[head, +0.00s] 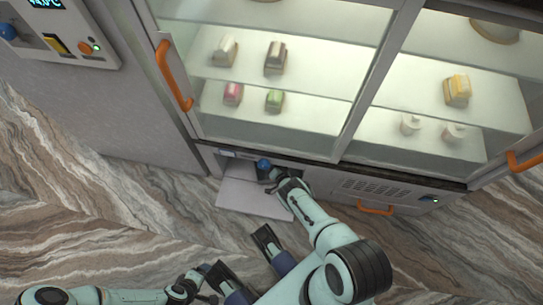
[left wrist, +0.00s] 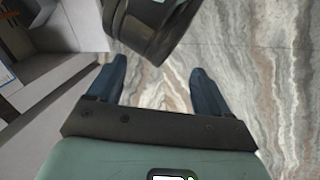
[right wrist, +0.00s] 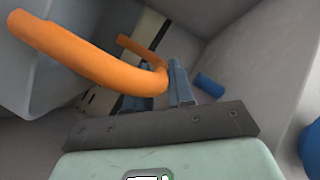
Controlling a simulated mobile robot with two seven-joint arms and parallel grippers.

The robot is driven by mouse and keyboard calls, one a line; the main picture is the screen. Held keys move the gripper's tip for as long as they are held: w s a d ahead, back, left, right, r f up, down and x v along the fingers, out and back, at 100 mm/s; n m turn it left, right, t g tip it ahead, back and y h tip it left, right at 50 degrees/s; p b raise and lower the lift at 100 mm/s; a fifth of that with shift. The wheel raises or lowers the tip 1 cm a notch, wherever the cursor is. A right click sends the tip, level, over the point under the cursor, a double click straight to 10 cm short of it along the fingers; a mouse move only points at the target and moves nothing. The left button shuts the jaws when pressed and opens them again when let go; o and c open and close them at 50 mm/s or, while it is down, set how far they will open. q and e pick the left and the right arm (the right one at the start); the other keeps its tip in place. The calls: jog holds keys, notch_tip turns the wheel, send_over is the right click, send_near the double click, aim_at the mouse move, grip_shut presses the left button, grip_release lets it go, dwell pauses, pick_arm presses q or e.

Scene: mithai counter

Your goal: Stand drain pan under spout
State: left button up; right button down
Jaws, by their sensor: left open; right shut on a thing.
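In the right wrist view, my right gripper (right wrist: 158,88) is shut on the orange handle (right wrist: 85,58) of what looks like the grey drain pan (right wrist: 45,95). In the head view, my right gripper (head: 275,178) is at the open low compartment under the counter, and the pan cannot be made out there. A short blue stub (right wrist: 208,85), perhaps the spout, sticks out inside the compartment, right of the fingers. I cannot tell whether the pan is under it. My left gripper (head: 237,252) is open and empty above the floor; its fingers also show in the left wrist view (left wrist: 158,75).
A pale lowered flap (head: 248,198) lies before the compartment. A blue ball (head: 263,164) is beside my right gripper. The glass case (head: 270,125) with sweets stands above, and a vent panel with an orange handle (head: 376,209) is to the right. The marbled floor is clear at left.

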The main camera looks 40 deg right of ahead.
jog(key=w+d+f+b, duration=0.1)
jog(key=d+b, duration=0.1)
jog(key=w+d+f+b, duration=0.1)
jog(key=w+d+f, duration=0.1)
jog(key=shift+w+f+b, duration=0.15)
jog(key=shift+f+b, duration=0.1)
jog(key=shift+b, duration=0.1)
pick_arm(q)
notch_tip(320, 180, down, 6)
jog(key=w+a, duration=0.2)
jog(key=a, duration=0.1)
jog(key=shift+w+r+n+t+y, duration=0.25)
jog(key=shift+w+n+t+y, duration=0.05)
jog(key=shift+w+y, duration=0.1)
pick_arm(e)
jog(key=shift+f, duration=0.1)
jog(key=c, duration=1)
grip_release()
pick_arm(q)
jog(key=shift+s+f, duration=0.15)
jog(key=shift+s, duration=0.05)
